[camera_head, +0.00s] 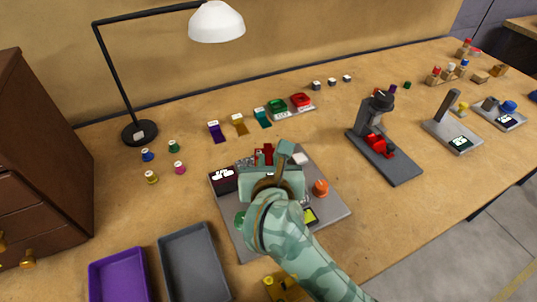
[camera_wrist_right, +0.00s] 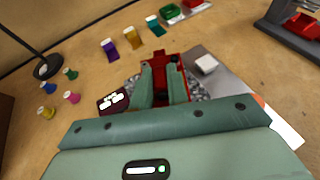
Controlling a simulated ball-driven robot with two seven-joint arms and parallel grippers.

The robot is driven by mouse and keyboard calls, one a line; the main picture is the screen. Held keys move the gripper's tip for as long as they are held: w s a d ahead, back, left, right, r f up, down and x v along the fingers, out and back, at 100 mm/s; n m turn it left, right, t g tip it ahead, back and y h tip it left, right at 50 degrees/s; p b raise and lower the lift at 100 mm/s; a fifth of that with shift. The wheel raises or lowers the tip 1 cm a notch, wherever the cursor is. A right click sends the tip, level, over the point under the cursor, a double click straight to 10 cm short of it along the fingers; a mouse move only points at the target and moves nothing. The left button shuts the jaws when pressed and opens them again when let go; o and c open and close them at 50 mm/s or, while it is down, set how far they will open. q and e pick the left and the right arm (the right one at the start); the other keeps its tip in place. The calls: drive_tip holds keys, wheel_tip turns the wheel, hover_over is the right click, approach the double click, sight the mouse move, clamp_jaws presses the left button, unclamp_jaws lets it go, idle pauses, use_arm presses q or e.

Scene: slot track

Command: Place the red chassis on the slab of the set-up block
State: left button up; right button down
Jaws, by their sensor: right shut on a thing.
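The red chassis (camera_wrist_right: 164,62) is between the fingers of my right gripper (camera_wrist_right: 160,72), which is shut on it. In the head view the right gripper (camera_head: 270,163) is over the grey board in the middle of the table, and a bit of the red chassis (camera_head: 264,150) shows beyond it. A speckled grey piece (camera_wrist_right: 197,89) shows beside and below the fingers. I cannot tell for sure which part is the set-up block's slab, or whether the chassis touches anything. The fingers hide much of that area. My left gripper is not in view.
The grey board (camera_head: 326,203) carries a dark panel (camera_head: 223,180), a white block (camera_head: 300,158) and an orange knob (camera_head: 320,187). Purple (camera_head: 120,275) and grey (camera_head: 193,262) trays lie front left. A lamp (camera_head: 140,132) stands behind.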

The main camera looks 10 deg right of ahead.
wheel_tip(320, 180, down, 2)
drive_tip(key=shift+b, duration=0.5)
drive_tip(key=shift+r, duration=0.1)
drive_tip(key=shift+f+b, duration=0.35)
drive_tip(key=shift+f, duration=0.2)
drive_tip(key=c, duration=1.3)
unclamp_jaws()
